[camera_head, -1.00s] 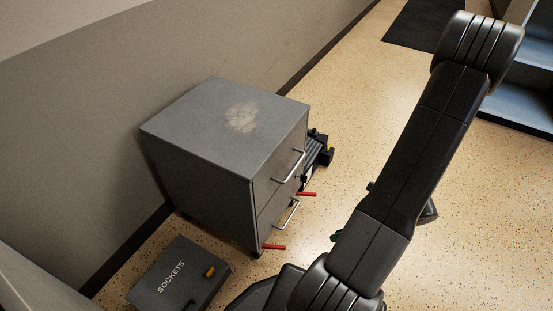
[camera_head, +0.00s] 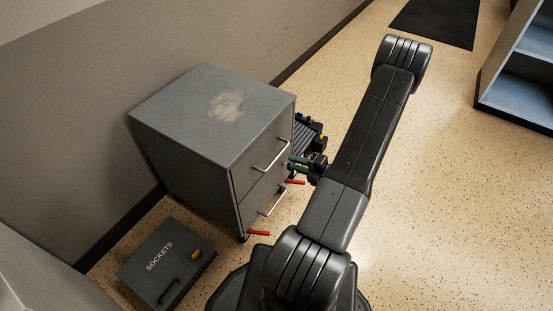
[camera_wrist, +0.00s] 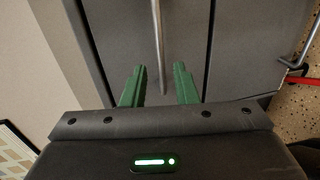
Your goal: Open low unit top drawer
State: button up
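The low unit (camera_head: 190,110) is a grey two-drawer cabinet against the wall, with a pale worn patch on top. Its top drawer (camera_head: 245,178) looks shut and carries a silver bar handle (camera_head: 271,156). My gripper (camera_head: 293,163) has green fingers and is just right of that handle. In the wrist view my gripper (camera_wrist: 158,82) is open and empty. The top handle (camera_wrist: 158,40) runs upright there, in line with the gap between the fingers. I cannot tell whether its end lies between the fingertips.
The lower drawer has its own handle (camera_head: 272,200), with red bars (camera_head: 259,233) near it. A case marked SOCKETS (camera_head: 165,262) lies on the floor at the front left. A dark item (camera_head: 310,130) stands behind the cabinet. Blue-grey shelving (camera_head: 520,85) is at the right; the floor between is open.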

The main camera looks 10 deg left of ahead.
aim_at(277, 156)
jog(key=b+x, duration=0.1)
jog(key=x, duration=0.7)
grip_shut()
